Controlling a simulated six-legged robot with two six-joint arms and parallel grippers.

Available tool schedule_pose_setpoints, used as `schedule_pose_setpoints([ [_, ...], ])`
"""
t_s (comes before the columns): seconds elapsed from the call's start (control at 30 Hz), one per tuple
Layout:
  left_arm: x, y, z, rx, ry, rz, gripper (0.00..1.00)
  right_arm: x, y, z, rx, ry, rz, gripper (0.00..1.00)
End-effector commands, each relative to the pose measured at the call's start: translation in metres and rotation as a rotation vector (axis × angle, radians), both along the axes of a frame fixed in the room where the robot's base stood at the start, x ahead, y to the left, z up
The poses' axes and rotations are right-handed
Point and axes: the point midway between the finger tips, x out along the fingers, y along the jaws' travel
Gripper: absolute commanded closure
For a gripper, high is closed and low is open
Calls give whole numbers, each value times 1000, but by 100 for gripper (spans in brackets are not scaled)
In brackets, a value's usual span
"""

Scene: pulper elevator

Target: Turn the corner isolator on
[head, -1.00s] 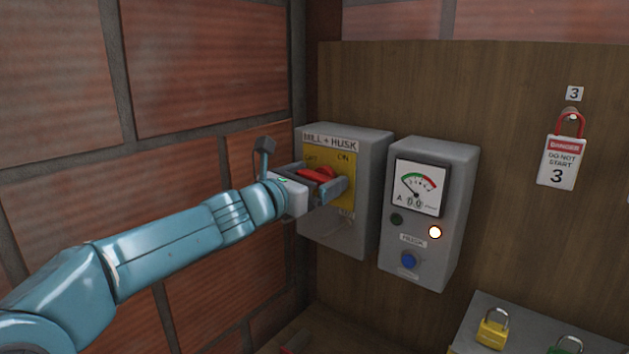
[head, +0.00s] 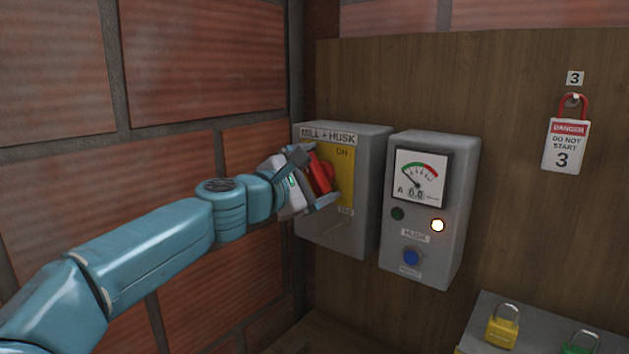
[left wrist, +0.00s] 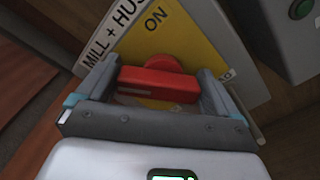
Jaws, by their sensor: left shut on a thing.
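The corner isolator is a grey box (head: 345,228) labelled MILL + HUSK, with a yellow plate (head: 345,180) and a red rotary handle (head: 320,172). My left gripper (head: 315,178) is shut on the red handle. In the head view the handle stands steeply, leaning a little to the left at its top. In the left wrist view the red handle (left wrist: 158,85) lies across between the two fingers (left wrist: 155,95), and the word ON shows beyond it. The gripper hides the OFF mark. My right gripper is not in view.
A grey meter box (head: 425,265) labelled HUSK stands to the right, with a dial, a lit lamp, a dark green lamp and a blue button. A red DANGER padlock tag (head: 565,146) hangs at upper right. Padlocks (head: 502,327) sit at lower right. A brick wall is close on the left.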

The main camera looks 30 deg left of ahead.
Motion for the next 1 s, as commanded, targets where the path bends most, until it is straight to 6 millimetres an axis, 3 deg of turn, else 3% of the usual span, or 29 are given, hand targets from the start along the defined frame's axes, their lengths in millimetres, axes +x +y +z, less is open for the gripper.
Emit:
schedule_pose_setpoints([
  [0.5, 0, -2, -2, 432, -37, 3, 36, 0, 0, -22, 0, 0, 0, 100],
  [1.0, 0, -2, -1, 605, -50, 4, 36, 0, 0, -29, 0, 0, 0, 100],
])
